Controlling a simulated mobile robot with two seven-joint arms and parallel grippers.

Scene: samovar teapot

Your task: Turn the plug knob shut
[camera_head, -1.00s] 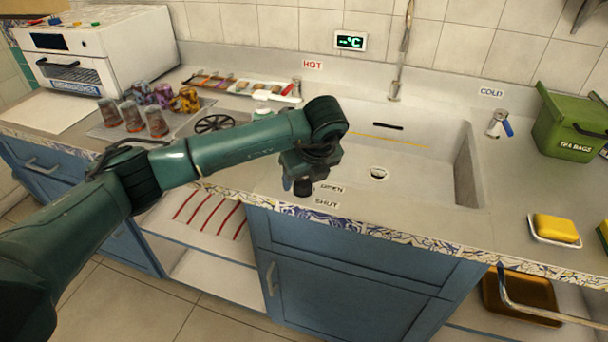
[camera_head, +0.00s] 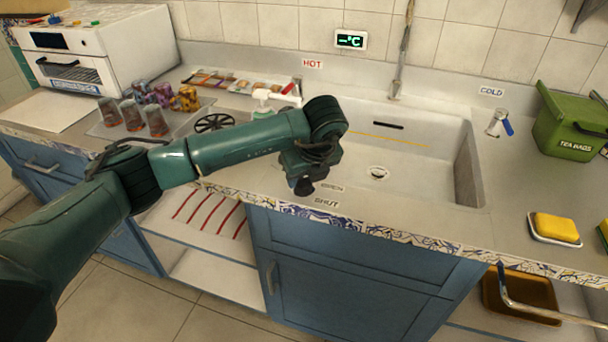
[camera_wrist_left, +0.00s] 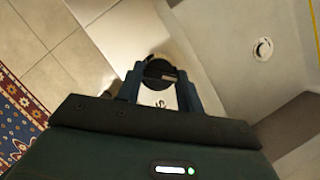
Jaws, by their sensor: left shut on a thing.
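My left gripper (camera_head: 303,187) points down at the counter's front strip, beside the OPEN label (camera_head: 332,188) and the SHUT label (camera_head: 326,203). In the left wrist view its two fingers are closed around the plug knob (camera_wrist_left: 160,70), a dark round piece, with one finger on each side. The gripper hides the knob in the head view. Part of a label, with an S showing, lies between the fingers. The sink (camera_head: 420,165) has a round drain (camera_head: 378,173) in its floor; the drain also shows in the left wrist view (camera_wrist_left: 263,49). My right gripper is out of view.
A tray with several glasses (camera_head: 133,115) and a white oven (camera_head: 95,60) stand at the left. The cold tap handle (camera_head: 500,123), a green tea bag bin (camera_head: 572,122) and a yellow sponge (camera_head: 556,228) are at the right. The sink basin is clear.

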